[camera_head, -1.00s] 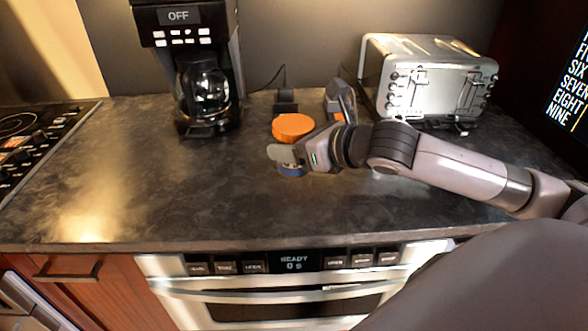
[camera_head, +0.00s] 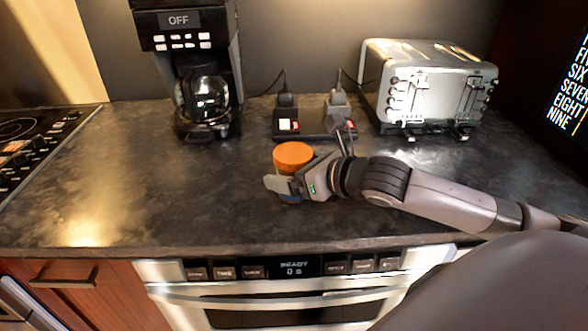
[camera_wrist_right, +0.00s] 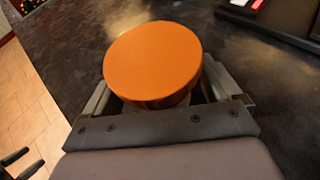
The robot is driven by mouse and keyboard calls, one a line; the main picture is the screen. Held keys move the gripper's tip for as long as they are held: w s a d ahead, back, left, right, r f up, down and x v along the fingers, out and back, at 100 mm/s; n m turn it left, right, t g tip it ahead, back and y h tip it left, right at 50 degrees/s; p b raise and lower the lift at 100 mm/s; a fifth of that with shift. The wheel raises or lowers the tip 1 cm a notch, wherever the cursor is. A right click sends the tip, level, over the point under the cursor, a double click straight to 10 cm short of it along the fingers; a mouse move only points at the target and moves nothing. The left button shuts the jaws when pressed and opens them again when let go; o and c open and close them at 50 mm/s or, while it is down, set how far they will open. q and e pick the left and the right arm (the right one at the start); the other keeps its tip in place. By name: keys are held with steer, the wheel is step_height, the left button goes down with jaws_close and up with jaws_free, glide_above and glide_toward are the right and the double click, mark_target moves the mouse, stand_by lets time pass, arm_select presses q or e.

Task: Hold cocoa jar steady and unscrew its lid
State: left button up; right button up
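The cocoa jar has a wide, round orange lid (camera_head: 293,156) and stands upright near the front middle of the counter. Most of its body is hidden behind my gripper; a bit of blue shows at its base (camera_head: 290,199). My right gripper (camera_head: 286,183) comes in from the right, with its fingers on both sides of the jar just below the lid. In the right wrist view, the orange lid (camera_wrist_right: 153,62) fills the space above the gripper (camera_wrist_right: 155,97), and its fingers flank the jar. The lid sits on the jar. My left gripper is not in view.
A coffee maker (camera_head: 188,60) stands at the back left and a toaster (camera_head: 425,85) at the back right. A power strip (camera_head: 312,124) with plugs lies between them. A cooktop (camera_head: 40,135) is at the left. The dark counter (camera_head: 150,180) left of the jar is clear.

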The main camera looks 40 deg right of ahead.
steer(key=shift+r, duration=0.15)
steer(key=shift+s, duration=0.1)
steer(key=shift+v, duration=1.6)
steer(key=shift+s+d+r, duration=0.1)
steer(key=shift+s+d, duration=0.15)
steer(key=shift+s, duration=0.2)
steer(key=shift+v, duration=0.8)
steer(key=shift+p+v, duration=0.65)
steer(key=shift+v, duration=0.9)
steer(key=p+v, duration=0.3)
steer(key=shift+a+r+p, duration=0.1)
steer(key=shift+p, duration=0.3)
